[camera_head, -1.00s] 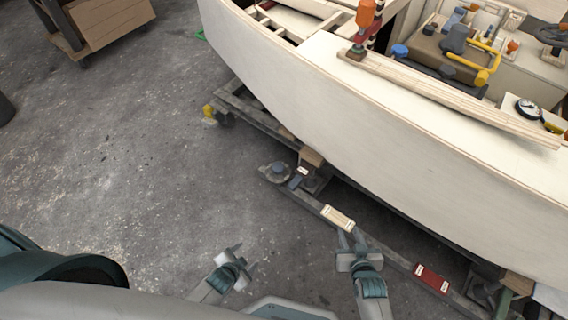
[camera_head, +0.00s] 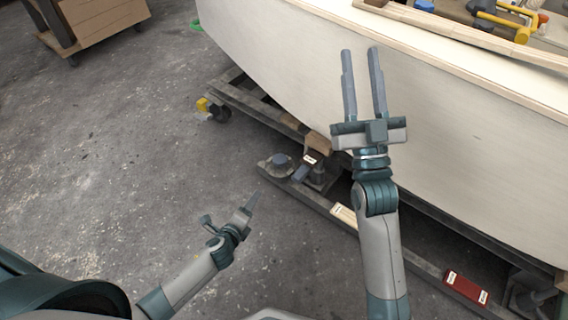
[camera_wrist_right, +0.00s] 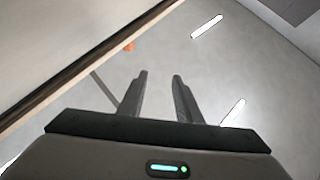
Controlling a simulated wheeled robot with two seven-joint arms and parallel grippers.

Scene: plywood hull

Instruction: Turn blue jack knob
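A grey-blue knob (camera_head: 281,159) sits on a round grey foot on the floor beside the hull cradle, left of the wooden block. A second small blue part (camera_head: 300,173) lies just right of it, and I cannot tell whether it belongs to the same jack. My right gripper (camera_head: 361,50) is raised in front of the hull side, its two fingers apart and empty, well above and right of the knob. It also shows empty in the right wrist view (camera_wrist_right: 160,75). My left gripper (camera_head: 230,208) is low, left of and nearer than the knob, with its fingers spread and nothing between them.
The pale plywood hull (camera_head: 450,130) fills the right side above a dark cradle beam (camera_head: 420,262). A red box (camera_head: 466,287) and a pale labelled block (camera_head: 344,215) lie along the beam. A cart (camera_head: 95,22) stands far left. The floor at left is clear.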

